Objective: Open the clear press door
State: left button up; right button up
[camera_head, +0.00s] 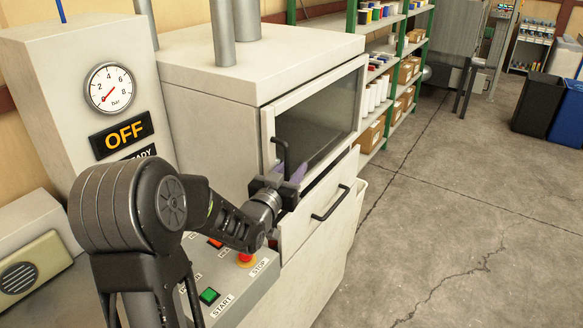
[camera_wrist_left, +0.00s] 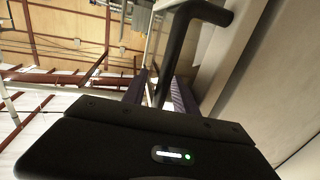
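The clear press door (camera_head: 320,115) is a dark see-through pane in a white frame on the front of the white press. It looks shut. Its black bar handle (camera_head: 282,150) stands at the door's left side, and it also shows in the left wrist view (camera_wrist_left: 178,45). My left gripper (camera_head: 291,172) is at the lower part of this handle. In the left wrist view its two purple fingers (camera_wrist_left: 159,93) stand apart with the handle between them. A gap shows on the left side of the bar; contact on the right side is unclear. My right gripper is out of view.
Below the door is a white drawer front with a black handle (camera_head: 330,203). A control panel (camera_head: 240,283) with START and STOP buttons lies below my left arm. A gauge (camera_head: 110,88) and an OFF sign (camera_head: 122,134) are at left. Open floor (camera_head: 470,210) lies right.

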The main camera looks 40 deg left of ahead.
pick_arm(q)
jog(key=shift+c, duration=0.2)
grip_shut()
dwell(1.2)
